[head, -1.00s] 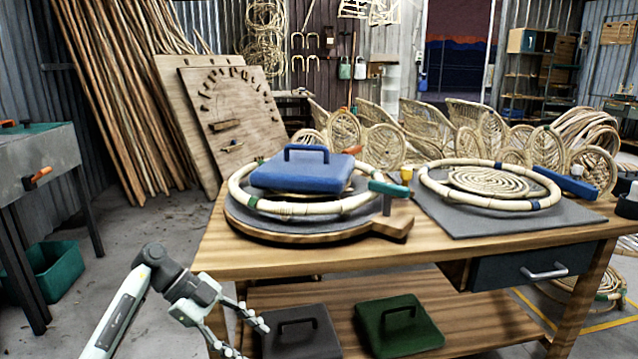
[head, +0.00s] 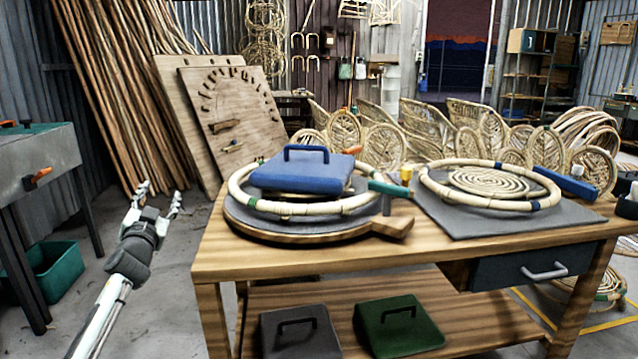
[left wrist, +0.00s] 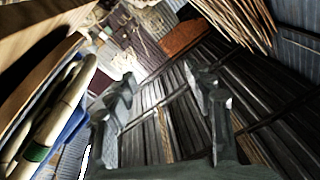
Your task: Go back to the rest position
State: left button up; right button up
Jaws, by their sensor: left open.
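My left gripper (head: 160,194) is open and empty in the head view, raised in the free space left of the workbench, its fingers pointing up and apart. In the left wrist view the two fingers (left wrist: 165,95) are spread with nothing between them. The workbench (head: 240,262) stands to its right. A rattan ring (head: 345,206) lies on a round wooden board (head: 300,236) on the bench, with a blue weight (head: 300,172) on top. My right gripper is not in view.
A second ring (head: 490,205) lies on a grey mat (head: 470,225). A grey weight (head: 300,335) and a green weight (head: 400,325) sit on the lower shelf. A metal table (head: 45,155) stands at left with a green bin (head: 60,275) beneath. Tall rattan poles (head: 115,100) lean behind.

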pick_arm(q)
jog(key=s+a+f+n+g+y, duration=0.1)
jog(key=s+a+f+n+g, duration=0.2)
jog(key=f, duration=0.4)
jog(key=s+a+f+n+g+y, duration=0.1)
jog(key=a+f+g+y, duration=0.15)
jog(key=f+g, duration=0.3)
jog(key=s+d+f+g+h, duration=0.1)
jog(key=s+f+g+h, duration=0.3)
jog(key=f, duration=0.5)
jog(key=s+d+f+m+g, duration=0.1)
jog(key=s+d+f, duration=0.4)
jog(key=s+f, duration=0.4)
jog(key=s+d+f+m+g, duration=0.1)
jog(key=s+d+f, duration=0.3)
jog(key=s+f, duration=0.55)
jog(key=s+d+f+g+h, duration=0.1)
jog(key=s+d, duration=0.2)
jog(key=s, duration=0.8)
jog(key=s+d+f+g, duration=0.1)
jog(key=s+d+f, duration=0.1)
jog(key=s, duration=1)
jog(key=shift+d+f+h, duration=0.25)
jog(key=shift+d+h, duration=0.1)
jog(key=shift+d, duration=0.3)
